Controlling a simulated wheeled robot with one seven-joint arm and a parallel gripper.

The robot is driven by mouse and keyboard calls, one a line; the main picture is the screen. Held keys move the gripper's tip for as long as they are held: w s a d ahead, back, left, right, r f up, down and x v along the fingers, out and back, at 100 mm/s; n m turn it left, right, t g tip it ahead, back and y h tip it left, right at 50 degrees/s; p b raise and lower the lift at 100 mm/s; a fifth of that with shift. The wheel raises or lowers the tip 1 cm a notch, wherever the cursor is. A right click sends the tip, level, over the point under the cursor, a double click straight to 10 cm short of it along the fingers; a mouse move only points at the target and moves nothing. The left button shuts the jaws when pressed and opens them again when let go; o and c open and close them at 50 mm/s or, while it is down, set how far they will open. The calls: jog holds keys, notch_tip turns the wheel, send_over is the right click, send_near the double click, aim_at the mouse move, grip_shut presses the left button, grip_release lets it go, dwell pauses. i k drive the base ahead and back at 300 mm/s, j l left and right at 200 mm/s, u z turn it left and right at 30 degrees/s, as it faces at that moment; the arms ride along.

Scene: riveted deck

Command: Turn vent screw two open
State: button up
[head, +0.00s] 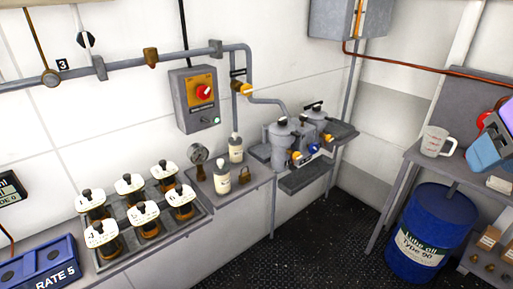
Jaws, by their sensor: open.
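A grey twin-pot filter unit stands on a wall bracket right of centre. Its left pot (282,142) and right pot (315,125) each have a dark fitting on the lid: the left lid fitting (282,122) and the right lid fitting (314,106). Small yellow and blue fittings (313,148) sit at the front between the pots. I cannot make out a number on either lid, so I cannot tell which fitting is vent screw two or how far it is turned. My gripper is not in view.
A drip tray (305,177) juts out below the pots. A blue drum (433,228) stands right. The dark deck (305,245) between is clear.

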aim_at(329, 138)
jog(key=i+l+u, duration=0.3)
jog(key=l, duration=0.4)
jog(key=l+u, duration=0.3)
jog(key=l, duration=0.45)
jog(key=i+l+u, duration=0.1)
jog(key=l+u, duration=0.2)
jog(key=l, duration=0.45)
